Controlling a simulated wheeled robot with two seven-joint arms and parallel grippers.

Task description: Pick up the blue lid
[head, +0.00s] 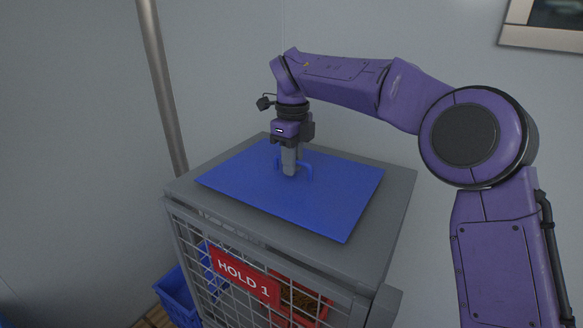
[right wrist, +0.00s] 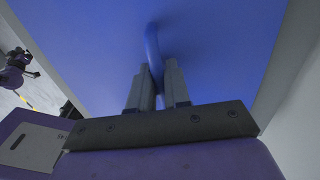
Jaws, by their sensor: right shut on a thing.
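The blue lid (head: 335,205) is a flat sheet with a raised handle loop (head: 308,170) near its middle. It lies on top of a grey cage-sided cabinet (head: 400,190). My right gripper (head: 289,172) points down at the lid's middle and is shut on the handle. In the right wrist view the two fingers (right wrist: 160,75) stand on either side of the blue handle (right wrist: 152,45), with the lid (right wrist: 225,40) filling most of the picture.
A red sign reading HOLD 1 (head: 245,277) hangs on the cabinet's mesh front. Behind the mesh is a red bin (head: 303,302). A blue crate (head: 176,298) stands on the floor at left. A metal pole (head: 160,80) rises behind the cabinet's left side.

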